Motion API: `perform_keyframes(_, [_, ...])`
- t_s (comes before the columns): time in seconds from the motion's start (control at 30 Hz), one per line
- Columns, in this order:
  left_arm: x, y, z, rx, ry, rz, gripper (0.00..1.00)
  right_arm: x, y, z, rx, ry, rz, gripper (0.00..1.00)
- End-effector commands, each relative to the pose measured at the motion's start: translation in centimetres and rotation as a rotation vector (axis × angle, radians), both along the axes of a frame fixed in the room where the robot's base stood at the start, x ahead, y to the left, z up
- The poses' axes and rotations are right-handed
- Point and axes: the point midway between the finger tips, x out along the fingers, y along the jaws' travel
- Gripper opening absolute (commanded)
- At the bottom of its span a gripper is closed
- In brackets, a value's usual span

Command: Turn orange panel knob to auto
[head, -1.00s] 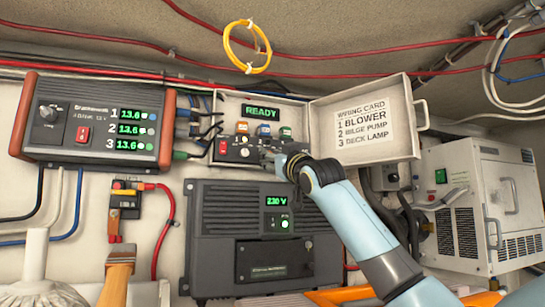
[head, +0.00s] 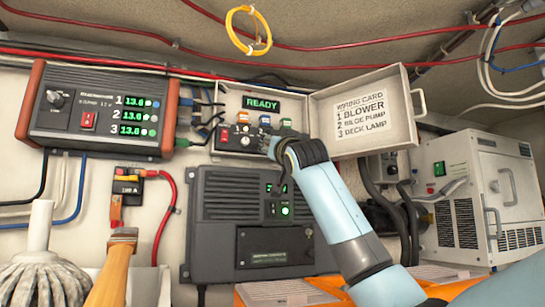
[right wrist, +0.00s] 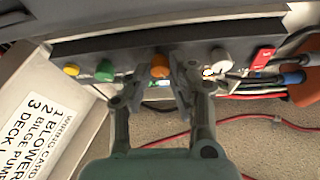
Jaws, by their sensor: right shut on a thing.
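The orange knob (right wrist: 160,66) sits in the panel's row of controls and shows between my right gripper's fingertips in the right wrist view. My right gripper (right wrist: 158,80) is shut on it. In the head view my right gripper (head: 267,143) reaches the control panel (head: 232,104) from the lower right and hides the knob. The panel's green display (head: 262,104) reads READY. The knob's pointer and any auto mark cannot be made out. My left gripper is not in view.
A white knob (right wrist: 221,58) and a red switch (right wrist: 263,58) sit on one side of the orange knob, a green knob (right wrist: 105,70) and yellow knob (right wrist: 71,70) on the other. The open lid (head: 402,100) with a wiring card stands right of the panel.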

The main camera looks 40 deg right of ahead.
Motion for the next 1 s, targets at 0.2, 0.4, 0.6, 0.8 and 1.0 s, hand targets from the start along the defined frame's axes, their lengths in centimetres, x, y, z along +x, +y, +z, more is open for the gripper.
perform_keyframes(0.2, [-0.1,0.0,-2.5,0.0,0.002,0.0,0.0,0.1,0.2,-0.3,0.172,-0.042,0.001,0.0])
perform_keyframes(0.4, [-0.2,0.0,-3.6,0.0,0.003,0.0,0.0,0.1,0.3,-0.1,0.296,-0.071,0.001,0.0])
perform_keyframes(0.6, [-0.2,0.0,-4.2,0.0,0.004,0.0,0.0,0.1,0.3,0.0,0.377,-0.09,0.001,0.0])
perform_keyframes(0.8, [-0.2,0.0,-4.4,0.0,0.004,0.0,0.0,0.1,0.3,0.1,0.412,-0.098,0.0,0.0])
perform_keyframes(1.0, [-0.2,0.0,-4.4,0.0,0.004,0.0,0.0,0.1,0.3,0.1,0.417,-0.099,0.0,0.0])
